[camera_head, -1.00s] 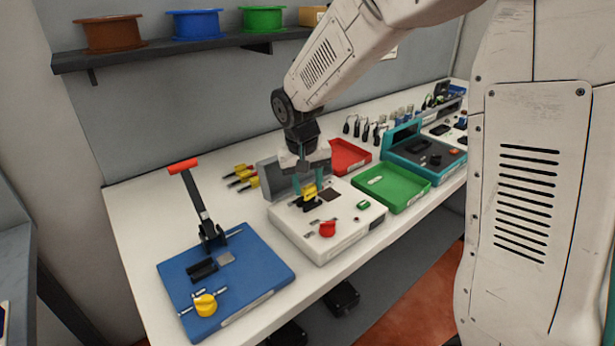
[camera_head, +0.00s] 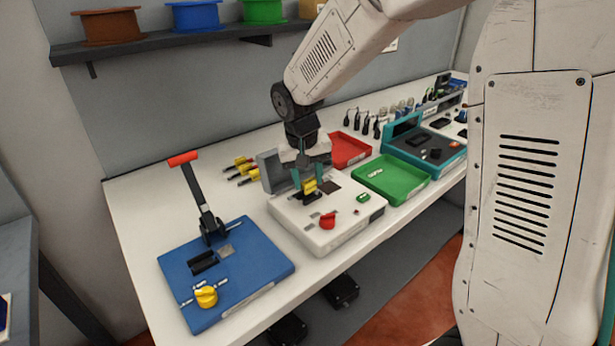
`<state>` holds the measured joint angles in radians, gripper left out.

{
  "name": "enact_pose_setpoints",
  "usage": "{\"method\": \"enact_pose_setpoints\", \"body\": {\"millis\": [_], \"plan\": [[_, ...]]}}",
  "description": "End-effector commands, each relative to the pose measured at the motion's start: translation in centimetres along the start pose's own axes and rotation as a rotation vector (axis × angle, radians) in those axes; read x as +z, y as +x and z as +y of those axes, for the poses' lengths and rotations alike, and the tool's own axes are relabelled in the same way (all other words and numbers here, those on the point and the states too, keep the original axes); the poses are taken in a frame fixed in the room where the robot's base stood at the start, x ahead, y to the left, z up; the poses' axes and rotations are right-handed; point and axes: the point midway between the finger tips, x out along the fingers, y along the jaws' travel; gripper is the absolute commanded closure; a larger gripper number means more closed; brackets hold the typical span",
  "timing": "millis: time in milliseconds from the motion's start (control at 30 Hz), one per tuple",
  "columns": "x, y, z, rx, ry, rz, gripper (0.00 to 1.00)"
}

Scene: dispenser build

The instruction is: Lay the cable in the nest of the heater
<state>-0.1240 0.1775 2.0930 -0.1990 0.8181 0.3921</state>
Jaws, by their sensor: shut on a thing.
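The heater (camera_head: 345,235) is a white box with a red knob, a green button and a raised grey lid at its back left. My gripper (camera_head: 309,184) is over its top, left of the dark square plate. Its teal fingers are shut on a cable with a yellow body (camera_head: 309,186) and a dark lower part. The dark part is at or just above the heater's top. I cannot tell whether it touches the nest, which the cable and fingers mostly hide.
A blue plate (camera_head: 255,268) with a red-handled lever and yellow knob is at front left. Several yellow-and-black cables (camera_head: 246,168) lie behind the heater. A green tray (camera_head: 412,188), red tray (camera_head: 350,146) and teal device (camera_head: 440,163) stand to the right. Bare white table shows at left.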

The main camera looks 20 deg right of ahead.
Motion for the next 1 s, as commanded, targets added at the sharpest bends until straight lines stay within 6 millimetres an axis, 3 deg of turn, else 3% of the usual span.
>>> {"method": "enact_pose_setpoints", "body": {"millis": [1000], "plan": [[0.1, 1.2, -0.2, 0.000, 0.000, 0.000, 0.85]]}}
